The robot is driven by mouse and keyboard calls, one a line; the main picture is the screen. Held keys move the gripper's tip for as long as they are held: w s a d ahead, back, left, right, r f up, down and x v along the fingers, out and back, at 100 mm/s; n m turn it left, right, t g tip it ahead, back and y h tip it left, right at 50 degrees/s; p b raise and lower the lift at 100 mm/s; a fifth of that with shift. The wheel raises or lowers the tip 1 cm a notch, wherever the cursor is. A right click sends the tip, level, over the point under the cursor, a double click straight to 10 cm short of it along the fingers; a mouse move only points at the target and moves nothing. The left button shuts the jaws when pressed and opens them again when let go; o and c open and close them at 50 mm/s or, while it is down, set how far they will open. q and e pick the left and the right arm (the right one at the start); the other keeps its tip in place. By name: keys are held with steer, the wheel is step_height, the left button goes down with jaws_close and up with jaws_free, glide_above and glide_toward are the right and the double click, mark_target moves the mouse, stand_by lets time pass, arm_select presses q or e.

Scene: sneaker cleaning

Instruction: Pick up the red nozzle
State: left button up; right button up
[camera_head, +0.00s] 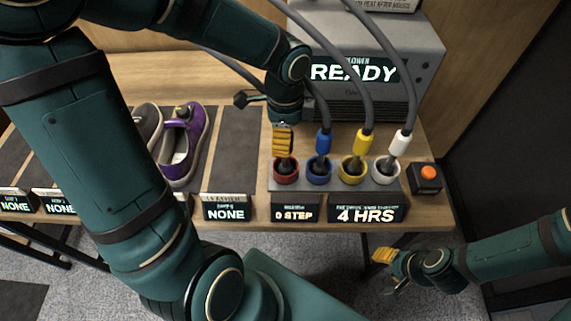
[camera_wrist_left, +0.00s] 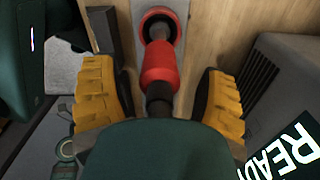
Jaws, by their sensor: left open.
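The red nozzle (camera_wrist_left: 163,65) stands in its red-rimmed socket (camera_wrist_left: 158,22) in the left wrist view. It lies between the two yellow fingers of my left gripper (camera_wrist_left: 161,92), which is open, with a gap on each side. In the head view my left gripper (camera_head: 283,139) is directly over the red socket (camera_head: 285,172) and hides most of the nozzle. My right gripper (camera_head: 388,270) is low at the right, in front of the table and away from the nozzles; its finger gap is unclear.
Blue (camera_head: 323,141), yellow (camera_head: 363,142) and white (camera_head: 400,143) nozzles with hoses stand in sockets to the right. A grey blower box (camera_head: 400,45) reading READY is behind. An orange button (camera_head: 428,172) is at the right edge. Purple sneakers (camera_head: 184,150) are on the left.

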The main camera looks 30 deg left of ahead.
arm_select(q)
steer(key=shift+f, duration=0.45)
steer(key=shift+r, duration=0.1)
jaws_close()
